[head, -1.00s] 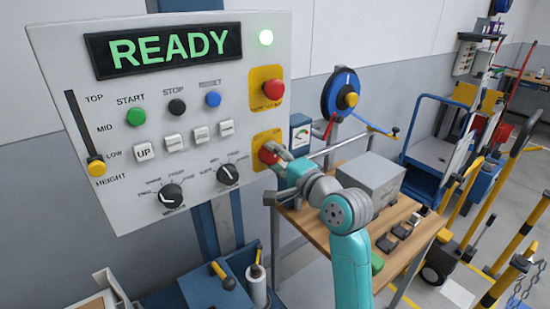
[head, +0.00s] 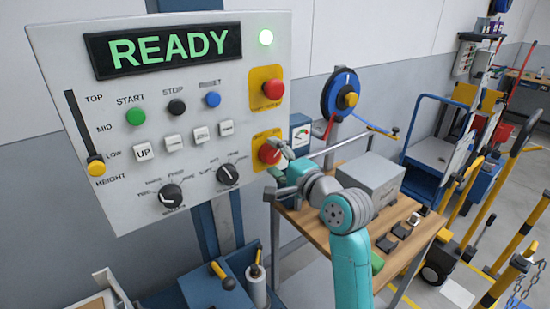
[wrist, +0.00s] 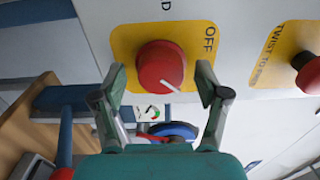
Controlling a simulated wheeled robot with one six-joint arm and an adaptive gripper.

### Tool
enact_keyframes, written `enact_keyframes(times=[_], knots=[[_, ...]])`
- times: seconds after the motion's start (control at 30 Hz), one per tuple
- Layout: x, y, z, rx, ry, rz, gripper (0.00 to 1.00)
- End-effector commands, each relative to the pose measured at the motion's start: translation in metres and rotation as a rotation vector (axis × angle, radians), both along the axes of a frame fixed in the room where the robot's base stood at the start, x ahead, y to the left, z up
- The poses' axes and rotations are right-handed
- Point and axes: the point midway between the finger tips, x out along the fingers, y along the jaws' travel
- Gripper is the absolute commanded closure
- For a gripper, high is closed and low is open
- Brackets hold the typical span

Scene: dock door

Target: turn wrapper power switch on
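The power switch is a red rotary knob (head: 268,151) on a yellow plate at the lower right of the panel. In the wrist view the red knob (wrist: 160,67) has a white pointer line aimed to the lower right. The word OFF (wrist: 209,43) is printed on the plate to the upper right of the knob. My gripper (wrist: 160,82) is open and empty, with one fingertip on each side of the knob's lower part. In the head view my gripper (head: 279,170) stands just right of and below the knob, apparently clear of it.
The panel display (head: 168,46) reads READY and a green lamp (head: 266,38) is lit. A red emergency button (head: 273,89) sits above the switch, also at right in the wrist view (wrist: 307,70). A wooden table (head: 330,225) with a grey box stands behind my arm.

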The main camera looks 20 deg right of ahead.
Motion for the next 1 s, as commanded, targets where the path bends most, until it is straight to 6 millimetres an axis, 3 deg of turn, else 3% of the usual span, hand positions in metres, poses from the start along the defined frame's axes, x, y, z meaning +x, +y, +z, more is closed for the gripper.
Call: enact_keyframes(times=[0.37, 0.8, 1.0], knots=[[-0.010, -0.004, 0.000, 0.000, -0.002, -0.001, 0.26], [-0.087, -0.029, 0.000, -0.001, -0.001, -0.003, 0.26], [-0.108, -0.036, 0.000, 0.000, 0.000, -0.002, 0.26]])
